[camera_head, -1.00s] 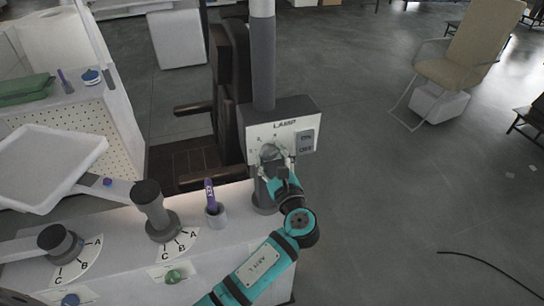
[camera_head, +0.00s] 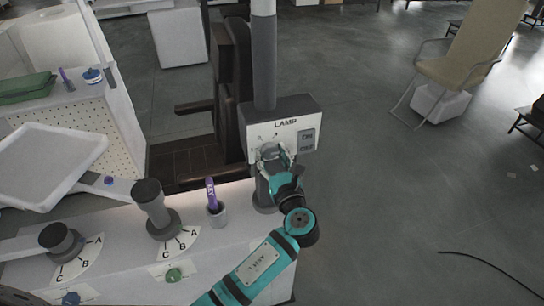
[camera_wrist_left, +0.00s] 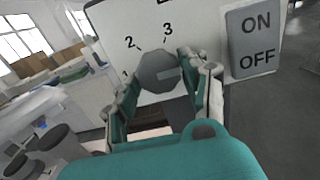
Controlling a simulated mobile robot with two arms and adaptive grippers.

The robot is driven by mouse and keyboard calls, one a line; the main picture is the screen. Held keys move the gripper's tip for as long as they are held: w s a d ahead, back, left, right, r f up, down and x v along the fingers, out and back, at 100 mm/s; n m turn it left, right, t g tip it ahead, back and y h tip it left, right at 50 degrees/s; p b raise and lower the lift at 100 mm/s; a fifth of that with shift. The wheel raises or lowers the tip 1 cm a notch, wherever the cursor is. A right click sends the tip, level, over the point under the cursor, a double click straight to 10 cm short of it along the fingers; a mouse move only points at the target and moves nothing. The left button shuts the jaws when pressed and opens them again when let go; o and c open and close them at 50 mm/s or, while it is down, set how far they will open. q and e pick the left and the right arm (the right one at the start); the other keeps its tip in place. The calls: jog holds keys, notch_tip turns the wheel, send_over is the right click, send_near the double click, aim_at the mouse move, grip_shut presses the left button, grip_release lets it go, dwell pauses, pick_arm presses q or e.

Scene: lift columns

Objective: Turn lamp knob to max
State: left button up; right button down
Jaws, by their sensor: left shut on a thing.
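The lamp box (camera_head: 282,135) is mounted on a grey pole, with the label LAMP and an ON/OFF switch (camera_head: 307,141) on its white face. The switch also shows in the left wrist view (camera_wrist_left: 255,40). The grey, faceted lamp knob (camera_wrist_left: 160,70) sits on the panel below the numbers 2 and 3, with a 1 partly hidden at its lower left. A pale mark on the knob points to the right. My left gripper (camera_head: 273,152) is shut on the knob, its fingers on either side of it. My right gripper is not in view.
A brown chair (camera_head: 232,90) stands behind.

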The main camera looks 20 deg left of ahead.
pick_arm(q)
jog(key=o, duration=1.1)
jog(key=v, duration=1.2)
